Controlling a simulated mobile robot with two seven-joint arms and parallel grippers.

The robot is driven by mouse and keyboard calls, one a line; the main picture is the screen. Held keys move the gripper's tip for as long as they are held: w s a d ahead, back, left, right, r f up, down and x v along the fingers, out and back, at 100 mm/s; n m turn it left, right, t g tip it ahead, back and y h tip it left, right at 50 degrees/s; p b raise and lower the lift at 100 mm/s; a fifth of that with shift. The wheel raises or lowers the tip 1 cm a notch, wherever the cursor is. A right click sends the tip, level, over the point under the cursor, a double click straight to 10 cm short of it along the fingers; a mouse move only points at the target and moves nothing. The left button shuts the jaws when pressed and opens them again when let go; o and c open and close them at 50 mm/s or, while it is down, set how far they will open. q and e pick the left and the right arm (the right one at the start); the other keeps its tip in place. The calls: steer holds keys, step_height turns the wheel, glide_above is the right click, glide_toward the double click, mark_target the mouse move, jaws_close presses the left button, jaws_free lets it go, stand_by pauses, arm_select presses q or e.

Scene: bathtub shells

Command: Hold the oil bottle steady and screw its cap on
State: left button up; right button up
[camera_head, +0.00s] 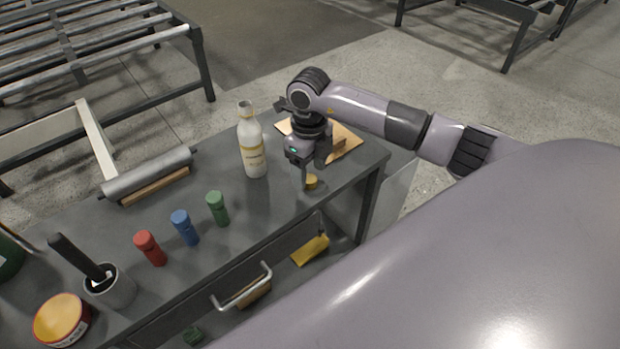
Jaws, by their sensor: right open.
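The oil bottle (253,148) is white with a yellowish band and label. It stands upright on the dark workbench (277,205), and its neck looks open at the top. A small yellow cap (311,182) lies on the bench to the right of the bottle. My right gripper (310,180) is open and points down over the cap, with its fingers close around or beside it; I cannot tell if they touch it. The gripper is apart from the bottle. My left gripper is not in view.
A wooden board (347,142) lies behind my right gripper. An open drawer (290,275) sits below.

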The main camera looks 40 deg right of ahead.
mark_target(309, 178)
steer(key=shift+f, duration=0.9)
steer(key=c, duration=1.1)
step_height(309, 178, up, 20)
steer(key=shift+p, duration=0.3)
